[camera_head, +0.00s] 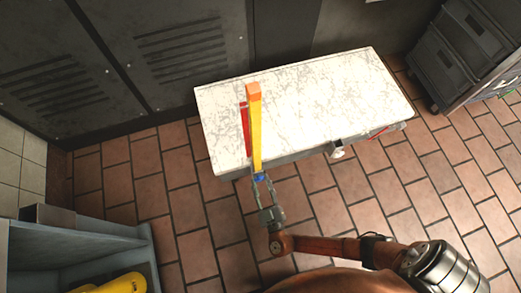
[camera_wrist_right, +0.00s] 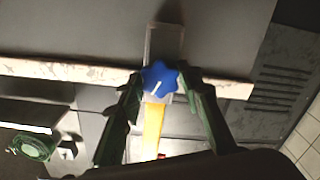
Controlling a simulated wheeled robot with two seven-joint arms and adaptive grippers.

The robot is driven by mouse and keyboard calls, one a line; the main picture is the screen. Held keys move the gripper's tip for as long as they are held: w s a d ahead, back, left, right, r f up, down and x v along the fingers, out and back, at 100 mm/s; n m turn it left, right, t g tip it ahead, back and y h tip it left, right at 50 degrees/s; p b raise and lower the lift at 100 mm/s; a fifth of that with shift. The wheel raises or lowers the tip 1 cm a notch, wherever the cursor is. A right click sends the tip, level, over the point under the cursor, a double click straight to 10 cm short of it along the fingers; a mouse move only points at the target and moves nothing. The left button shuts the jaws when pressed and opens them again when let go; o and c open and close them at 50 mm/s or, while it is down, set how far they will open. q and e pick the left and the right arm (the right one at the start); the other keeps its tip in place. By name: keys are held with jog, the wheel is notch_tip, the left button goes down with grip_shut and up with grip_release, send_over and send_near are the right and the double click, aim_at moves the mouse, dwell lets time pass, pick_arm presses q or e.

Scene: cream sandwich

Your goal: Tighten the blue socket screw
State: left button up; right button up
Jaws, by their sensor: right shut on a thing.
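The blue socket screw has a star-shaped blue head (camera_wrist_right: 159,78), seen in the wrist view between the two fingertips of my right gripper (camera_wrist_right: 163,84). In the head view the blue head (camera_head: 260,177) is a small spot at the near end of a yellow bar (camera_head: 256,130) with an orange far end. My right gripper (camera_head: 262,183) is shut on the blue head at the near edge of the white worn table (camera_head: 320,100). In the wrist view the yellow bar (camera_wrist_right: 152,130) shows beyond the blue head. My left gripper is not in view.
A red piece (camera_head: 245,115) lies beside the yellow bar on the table. Dark metal lockers (camera_head: 150,50) stand behind, and a dark drawer unit (camera_head: 468,45) stands at right. A grey-blue shelf (camera_head: 95,240) with a yellow object (camera_head: 125,284) is at lower left. The tabletop's right part is clear.

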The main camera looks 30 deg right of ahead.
jog(key=m, duration=1.1)
jog(key=shift+m, duration=0.3)
dwell(0.4)
jog(key=o, duration=1.2)
jog(key=shift+c, duration=0.2)
jog(key=v, duration=0.7)
jog(key=shift+s, duration=0.25)
jog(key=shift+a, duration=0.15)
